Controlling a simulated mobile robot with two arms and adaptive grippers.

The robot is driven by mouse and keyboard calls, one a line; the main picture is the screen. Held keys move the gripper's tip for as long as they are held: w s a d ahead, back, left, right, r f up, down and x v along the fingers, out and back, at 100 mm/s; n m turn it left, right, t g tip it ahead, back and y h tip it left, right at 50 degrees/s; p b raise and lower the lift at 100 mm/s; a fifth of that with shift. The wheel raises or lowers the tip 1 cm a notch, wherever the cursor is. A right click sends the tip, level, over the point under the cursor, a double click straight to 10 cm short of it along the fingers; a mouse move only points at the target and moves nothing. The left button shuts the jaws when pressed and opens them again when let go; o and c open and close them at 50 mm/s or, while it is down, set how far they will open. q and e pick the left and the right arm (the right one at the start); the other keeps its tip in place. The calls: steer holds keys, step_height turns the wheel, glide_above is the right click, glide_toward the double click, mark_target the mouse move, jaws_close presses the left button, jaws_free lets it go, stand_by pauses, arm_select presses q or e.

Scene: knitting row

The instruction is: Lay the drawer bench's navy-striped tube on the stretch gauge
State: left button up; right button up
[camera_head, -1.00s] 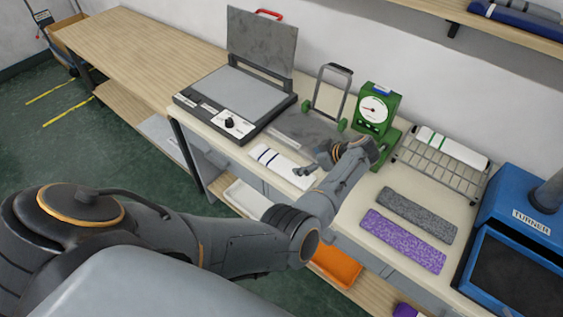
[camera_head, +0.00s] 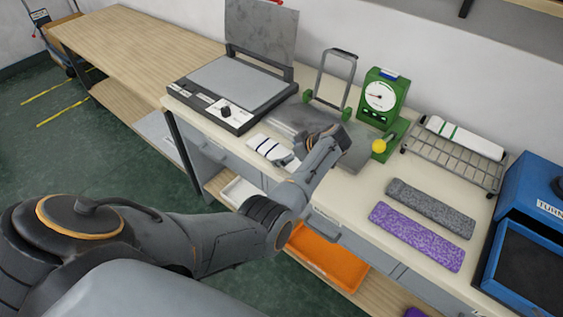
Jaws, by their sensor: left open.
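The navy-striped tube (camera_head: 264,147) is a flat white piece with dark blue bands, lying on the bench top near its front edge. My left gripper (camera_head: 289,162) is open at the tube's right end and covers part of it. I cannot tell whether the fingers touch the tube. The stretch gauge appears to be the green device with a round white dial (camera_head: 381,97), at the back of the bench, with a yellow knob at its base. My right gripper is out of view.
A flat press with a raised lid (camera_head: 237,87) stands left of the tube. Right are grey and purple strips (camera_head: 416,236), a wire rack (camera_head: 450,169) with a green-striped tube, and a blue machine (camera_head: 535,185).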

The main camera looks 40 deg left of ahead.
arm_select(q)
steer(key=shift+a+f, duration=0.5)
steer(key=shift+f, duration=0.05)
steer(key=shift+r, duration=0.1)
steer(key=shift+c, duration=0.3)
steer(key=c, duration=0.9)
